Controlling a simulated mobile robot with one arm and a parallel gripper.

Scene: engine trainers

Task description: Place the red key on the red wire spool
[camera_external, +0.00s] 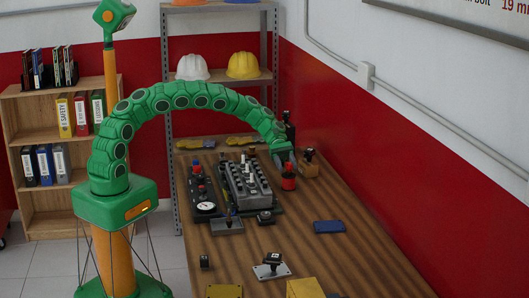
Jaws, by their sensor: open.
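My green arm arches over from the left, and my gripper (285,159) is at its end, low over the far part of the workbench. It is small in the picture, and I see nothing held in it. A short red cylinder with dark bands (289,178), which looks like the red wire spool, stands on the bench right at my gripper, just in front of it. I cannot tell whether they touch. I cannot make out the red key; it may be hidden or too small.
A grey engine block (246,184) and a black gauge panel (203,190) stand left of my gripper. A wooden block (309,168) with a dark top is close on the right. A blue pad (328,226) lies nearer. The bench's right side is mostly clear.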

